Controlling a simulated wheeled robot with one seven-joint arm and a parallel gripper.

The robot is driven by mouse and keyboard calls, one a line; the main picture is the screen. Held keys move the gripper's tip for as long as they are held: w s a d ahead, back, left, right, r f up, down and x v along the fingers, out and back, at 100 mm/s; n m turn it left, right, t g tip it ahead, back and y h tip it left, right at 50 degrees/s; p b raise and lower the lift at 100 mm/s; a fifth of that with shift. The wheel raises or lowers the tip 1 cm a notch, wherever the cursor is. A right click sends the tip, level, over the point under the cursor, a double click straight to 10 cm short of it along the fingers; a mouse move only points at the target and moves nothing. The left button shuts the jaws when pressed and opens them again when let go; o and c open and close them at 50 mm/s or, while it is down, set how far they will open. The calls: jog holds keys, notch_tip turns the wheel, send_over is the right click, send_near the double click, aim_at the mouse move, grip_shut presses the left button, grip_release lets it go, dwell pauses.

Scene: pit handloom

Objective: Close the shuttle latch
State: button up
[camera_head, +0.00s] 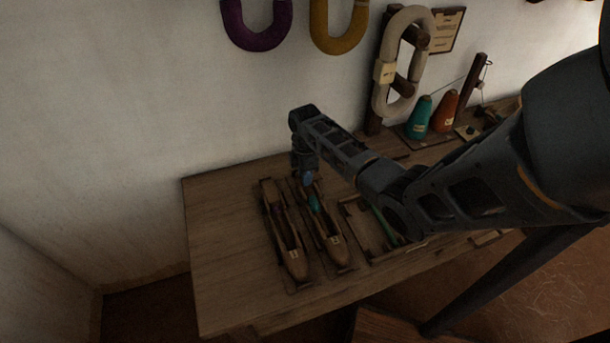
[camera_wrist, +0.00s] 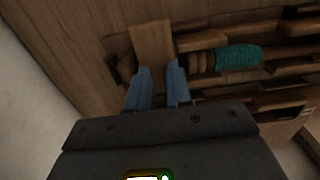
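Two wooden boat-shaped shuttles lie side by side on the wooden table (camera_head: 220,235): a left shuttle (camera_head: 294,257) and a right shuttle (camera_head: 334,246). The right shuttle holds a teal bobbin (camera_head: 314,204), which also shows in the wrist view (camera_wrist: 238,57). My gripper (camera_head: 307,180) points down at the far end of the right shuttle. In the wrist view its two blue fingers (camera_wrist: 158,67) stand apart with a narrow gap, just beside a flat wooden piece (camera_wrist: 152,42). I cannot tell whether they touch it. The latch is not clearly distinguishable.
A wooden tray (camera_head: 361,232) with a green item (camera_head: 383,224) lies right of the shuttles, partly behind my arm. Teal (camera_head: 419,117) and orange (camera_head: 445,111) cones stand at the back. Yarn hanks hang on the wall. The table's left end is clear.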

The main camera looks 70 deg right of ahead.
grip_shut()
jog(key=shift+r+m, duration=0.1)
jog(key=shift+m, duration=0.2)
jog(key=m+p, duration=0.1)
jog(key=m, duration=0.1)
jog(key=shift+w+m+p, duration=0.1)
jog(key=shift+m+p, duration=0.2)
jog(key=shift+p, duration=0.1)
jog(key=m+p, duration=0.1)
jog(key=m, duration=0.4)
jog(key=shift+p, duration=0.35)
jog(key=m, duration=0.4)
jog(key=shift+m, duration=2.9)
